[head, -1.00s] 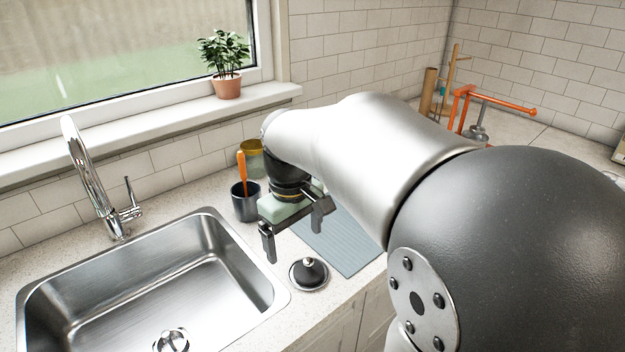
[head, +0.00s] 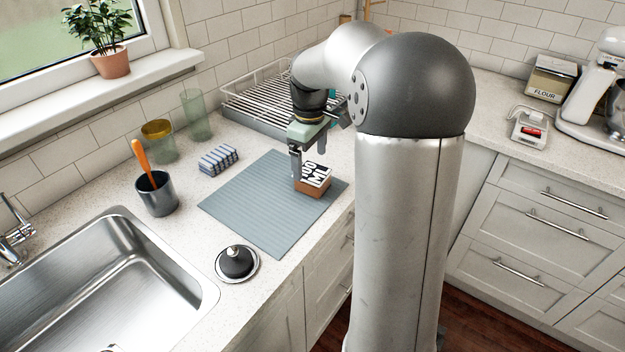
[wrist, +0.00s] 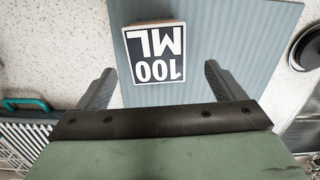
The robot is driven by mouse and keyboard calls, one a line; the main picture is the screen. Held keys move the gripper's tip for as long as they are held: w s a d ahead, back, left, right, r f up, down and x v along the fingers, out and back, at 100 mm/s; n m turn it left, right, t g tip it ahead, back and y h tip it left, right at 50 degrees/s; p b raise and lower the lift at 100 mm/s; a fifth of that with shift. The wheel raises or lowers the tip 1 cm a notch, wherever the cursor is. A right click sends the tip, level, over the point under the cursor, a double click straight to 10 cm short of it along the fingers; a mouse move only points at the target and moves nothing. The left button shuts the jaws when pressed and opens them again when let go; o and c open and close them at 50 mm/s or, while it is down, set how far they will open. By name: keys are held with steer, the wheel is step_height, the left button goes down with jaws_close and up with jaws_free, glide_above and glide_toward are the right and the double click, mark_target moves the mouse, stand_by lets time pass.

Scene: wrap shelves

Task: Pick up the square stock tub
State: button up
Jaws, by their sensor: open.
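In the wrist view the tub's printed top (wrist: 155,55) lies in line with the gap between the two fingers (wrist: 160,72), with space on both sides.
A wire dish rack (head: 265,105) is behind.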

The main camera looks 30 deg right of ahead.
mark_target(313, 172)
steer(key=shift+s+d+f+p, duration=0.1)
steer(key=shift+d+f+p, duration=0.1)
steer(key=shift+f, duration=1.35)
steer(key=shift+s+d+f+p, duration=0.1)
steer(key=shift+d+f, duration=0.05)
steer(key=shift+f, duration=1.4)
steer(key=shift+c, duration=0.3)
steer(key=c, duration=1.1)
steer(key=shift+r, duration=0.1)
